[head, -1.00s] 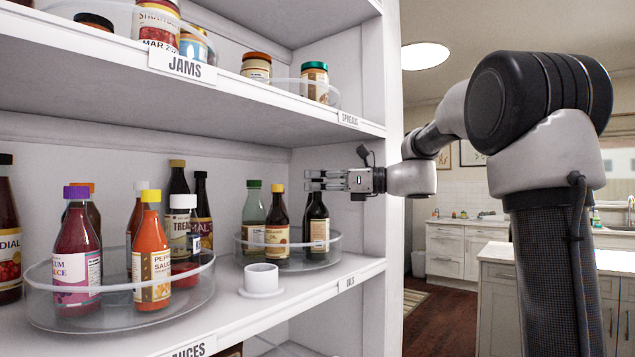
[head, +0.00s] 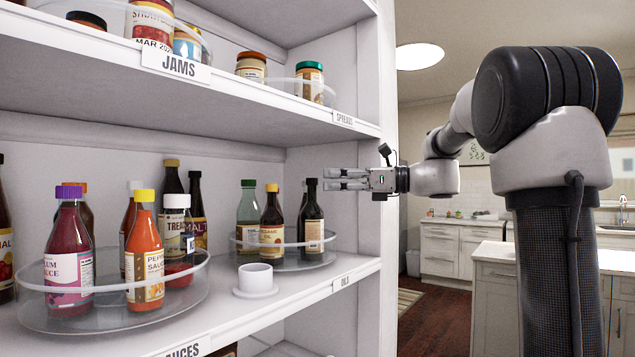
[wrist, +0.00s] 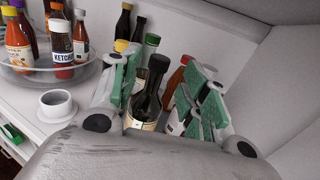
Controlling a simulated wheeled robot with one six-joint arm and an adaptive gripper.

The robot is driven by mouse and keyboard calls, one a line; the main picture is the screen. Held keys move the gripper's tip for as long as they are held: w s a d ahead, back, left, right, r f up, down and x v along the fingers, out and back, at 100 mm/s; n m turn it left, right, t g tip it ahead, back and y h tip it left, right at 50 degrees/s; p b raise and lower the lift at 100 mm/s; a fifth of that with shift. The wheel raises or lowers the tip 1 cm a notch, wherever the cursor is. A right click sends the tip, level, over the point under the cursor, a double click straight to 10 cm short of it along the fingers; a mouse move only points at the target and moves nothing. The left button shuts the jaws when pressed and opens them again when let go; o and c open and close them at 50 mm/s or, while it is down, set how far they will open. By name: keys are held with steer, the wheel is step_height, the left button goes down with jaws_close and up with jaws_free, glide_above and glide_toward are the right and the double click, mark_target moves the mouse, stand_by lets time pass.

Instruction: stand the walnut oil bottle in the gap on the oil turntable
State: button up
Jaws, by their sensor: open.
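The oil turntable (head: 330,258) is a clear round tray at the right end of the middle shelf. A dark bottle with a black cap (head: 314,225) stands upright at its right side; its label is too small to read, so I cannot confirm it is the walnut oil. Green-capped (head: 248,222) and yellow-capped (head: 271,225) bottles stand to its left. My gripper (head: 330,180) is open, level with the dark bottle's top and just right of it. In the wrist view the dark bottle (wrist: 151,95) shows between the spread green-padded fingers (wrist: 164,75). The gap is hard to make out.
A white flanged ring (head: 256,281) sits on the shelf left of the oil turntable. The sauce turntable (head: 60,318) with several bottles is further left. The upper shelf (head: 260,100) holds jams above. In the wrist view a red bottle (wrist: 178,77) shows beside the dark one.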

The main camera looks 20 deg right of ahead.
steer(key=v, duration=0.6)
steer(key=s+a+f+n+g+h, duration=0.3)
steer(key=s+f+n+h, duration=0.15)
steer(key=s+f, duration=0.45)
steer(key=s+a+f+n+g+h, duration=0.2)
steer(key=s+a+f+n+h, duration=0.1)
steer(key=s+f+n, duration=0.45)
steer(key=s+d+f+n+h, duration=0.7)
steer(key=s+d+f+n, duration=0.3)
steer(key=s+f+n, duration=0.1)
steer(key=shift+d+f+n+h, duration=0.25)
steer(key=shift+n+h, duration=0.1)
steer(key=shift+n, duration=0.35)
